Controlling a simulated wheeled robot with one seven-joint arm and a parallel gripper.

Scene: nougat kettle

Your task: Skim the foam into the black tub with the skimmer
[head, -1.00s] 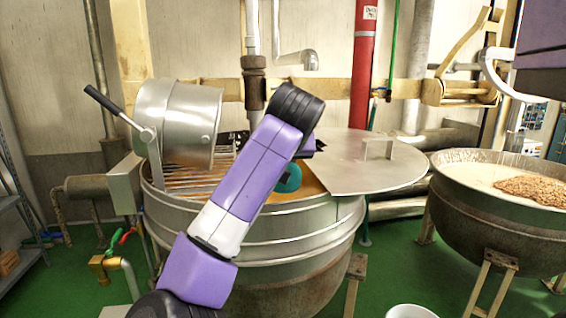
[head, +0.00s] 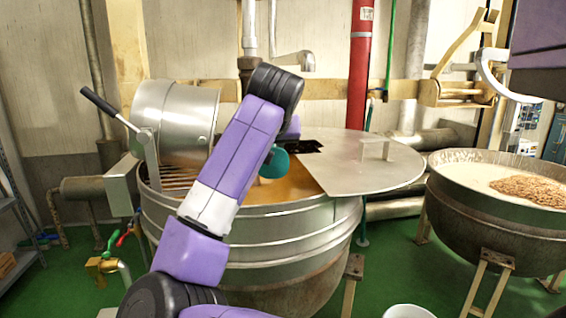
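The steel kettle (head: 250,228) stands in front of me, holding orange-brown liquid (head: 292,183). A paler patch shows on the liquid beside my arm, but I cannot tell if it is foam. My purple arm reaches up and over the kettle and hides part of its opening. My gripper is largely hidden behind my arm, so its fingers cannot be made out. A teal rounded part (head: 274,163) shows just beyond the arm over the liquid; I cannot tell what it is. A dark shape lies by the lid's edge, also unclear. I cannot make out the skimmer or the black tub.
A flat steel lid (head: 345,170) with a handle covers the kettle's right side. A tilted steel drum (head: 174,122) with a black-handled lever (head: 103,104) rises at its left, above a grate. A second kettle (head: 480,215) holding nuts stands right. A white bucket (head: 410,312) is at the bottom edge.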

